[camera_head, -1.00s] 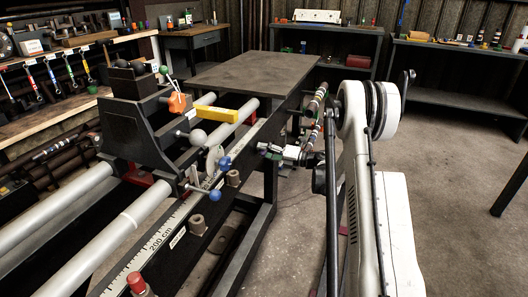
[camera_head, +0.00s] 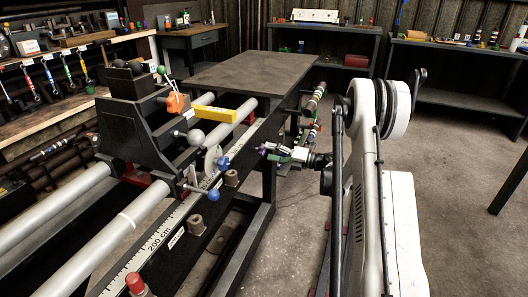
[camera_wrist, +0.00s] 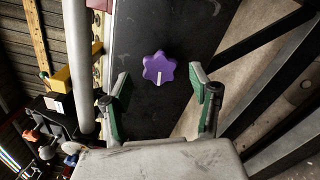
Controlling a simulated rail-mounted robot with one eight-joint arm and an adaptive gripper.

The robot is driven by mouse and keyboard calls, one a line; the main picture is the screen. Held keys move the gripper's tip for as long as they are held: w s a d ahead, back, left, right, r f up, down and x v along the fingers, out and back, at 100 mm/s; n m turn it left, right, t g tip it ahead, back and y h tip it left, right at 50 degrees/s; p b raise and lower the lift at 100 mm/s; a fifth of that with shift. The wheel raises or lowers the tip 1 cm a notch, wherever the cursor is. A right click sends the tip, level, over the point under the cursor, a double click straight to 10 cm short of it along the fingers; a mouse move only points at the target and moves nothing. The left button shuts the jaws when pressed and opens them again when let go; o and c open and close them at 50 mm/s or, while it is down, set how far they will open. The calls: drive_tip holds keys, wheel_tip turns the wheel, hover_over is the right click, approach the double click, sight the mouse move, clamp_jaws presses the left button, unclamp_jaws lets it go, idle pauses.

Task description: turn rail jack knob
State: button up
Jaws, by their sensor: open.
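A purple star-shaped knob (camera_wrist: 158,69) with a white pointer mark sits on a dark flat panel (camera_wrist: 150,30) in the wrist view. My gripper (camera_wrist: 159,82) is open, with one green-padded finger on each side of the knob. Gaps show between the knob and both fingers, and nothing is held. In the head view my gripper (camera_head: 268,152) is beside the near side of the lathe bed, below the grey tabletop. The knob is too small there to make out clearly.
A grey rail (camera_wrist: 80,60) and a yellow block (camera_wrist: 61,79) lie left of the panel in the wrist view. In the head view, blue-ended levers (camera_head: 211,194) stick out near the scale, left of my gripper. Open floor (camera_head: 455,190) lies to the right.

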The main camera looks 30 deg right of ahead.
drive_tip(key=v, duration=0.8)
drive_tip(key=shift+s, duration=0.1)
